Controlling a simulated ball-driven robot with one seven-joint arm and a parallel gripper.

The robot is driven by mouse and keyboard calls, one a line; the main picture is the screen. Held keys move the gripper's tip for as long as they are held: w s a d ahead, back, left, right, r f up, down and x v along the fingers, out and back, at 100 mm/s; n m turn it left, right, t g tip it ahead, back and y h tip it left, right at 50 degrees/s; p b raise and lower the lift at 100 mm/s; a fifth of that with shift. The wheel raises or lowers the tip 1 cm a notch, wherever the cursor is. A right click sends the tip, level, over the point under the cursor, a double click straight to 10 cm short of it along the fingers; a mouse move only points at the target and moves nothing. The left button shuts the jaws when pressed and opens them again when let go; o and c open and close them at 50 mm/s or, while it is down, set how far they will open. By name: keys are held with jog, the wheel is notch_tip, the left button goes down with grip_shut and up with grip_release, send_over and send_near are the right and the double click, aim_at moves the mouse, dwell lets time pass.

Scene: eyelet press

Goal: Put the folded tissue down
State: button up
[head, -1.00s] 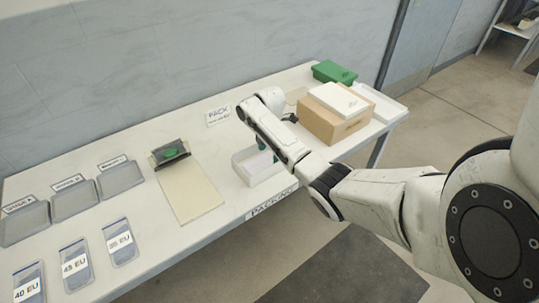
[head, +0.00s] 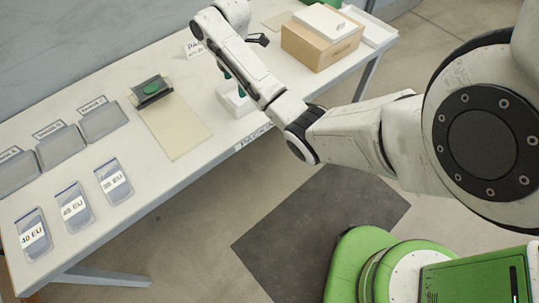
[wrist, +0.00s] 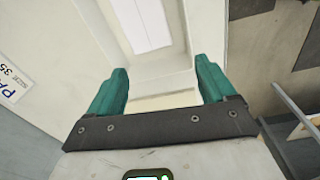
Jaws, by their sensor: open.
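A white oblong with a faint crease, which looks like the folded tissue (wrist: 146,24), lies inside a pale open box (wrist: 180,65) in the wrist view. My gripper (wrist: 162,76) is open, with its two teal fingers apart and nothing held between them. The tissue shows beyond the fingertips; whether they touch the box cannot be told. In the head view my gripper (head: 232,82) points down over the white box (head: 228,104), which my arm partly covers. The tissue cannot be made out there.
A press with a green pad (head: 151,88) and a beige board (head: 180,128) stand left of the box. Grey trays (head: 62,146) and labelled pouches (head: 74,208) lie further left. A cardboard carton (head: 320,46) with a white lid is at the right. Bare table separates them.

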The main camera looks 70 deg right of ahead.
jog(key=shift+m+y, duration=0.3)
jog(key=shift+m, duration=0.6)
jog(key=a+f, duration=0.1)
jog(key=a, duration=0.2)
jog(key=a+f, duration=0.2)
jog(key=a, duration=0.2)
jog(key=a+f, duration=0.1)
jog(key=a, duration=0.3)
jog(key=shift+w+f, duration=0.15)
jog(key=s+a+f+m, duration=0.2)
jog(key=s+a+m, duration=0.1)
jog(key=s+a, duration=0.3)
jog(key=s+a+f+m, duration=0.2)
jog(key=s+a+f, duration=0.15)
jog(key=a, duration=0.55)
jog(key=s+r+m, duration=0.1)
jog(key=s+m, duration=0.1)
jog(key=s, duration=0.3)
jog(key=s+a+r+m+h, duration=0.1)
jog(key=s+m, duration=0.1)
jog(key=s, duration=0.4)
jog(key=shift+a+r, duration=0.25)
jog(key=shift+r, duration=0.1)
